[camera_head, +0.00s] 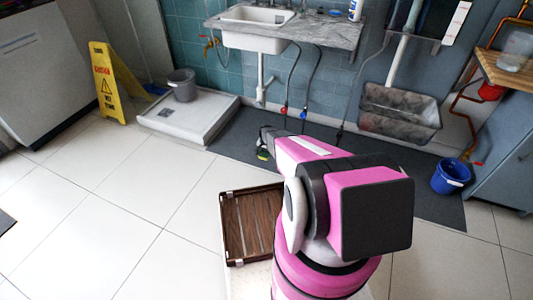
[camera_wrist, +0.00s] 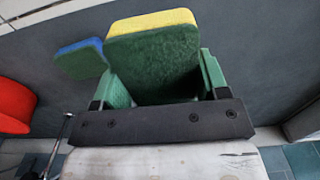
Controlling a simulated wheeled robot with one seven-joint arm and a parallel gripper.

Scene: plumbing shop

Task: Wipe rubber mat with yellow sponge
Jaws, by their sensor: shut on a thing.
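The rubber mat (camera_head: 410,190) is a dark grey strip on the floor along the tiled wall, and it fills much of the wrist view (camera_wrist: 265,60). My gripper (camera_wrist: 162,75) is shut on the yellow sponge (camera_wrist: 152,45), a block with a yellow layer and a dark green face, between its green fingers. A second, blue-and-green sponge (camera_wrist: 82,58) shows just left of it. In the head view my pink arm reaches over the mat and hides most of the gripper; a small yellow-green bit (camera_head: 262,154) shows at its end. I cannot tell whether the yellow sponge touches the mat.
A slatted brown crate (camera_head: 227,230) is left of my arm. A shower tray (camera_head: 190,120) with a grey bucket (camera_head: 182,85) and a yellow wet-floor sign (camera_head: 106,85) are farther left. A blue bucket (camera_head: 450,177) stands right. A red round thing (camera_wrist: 14,105) shows in the wrist view.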

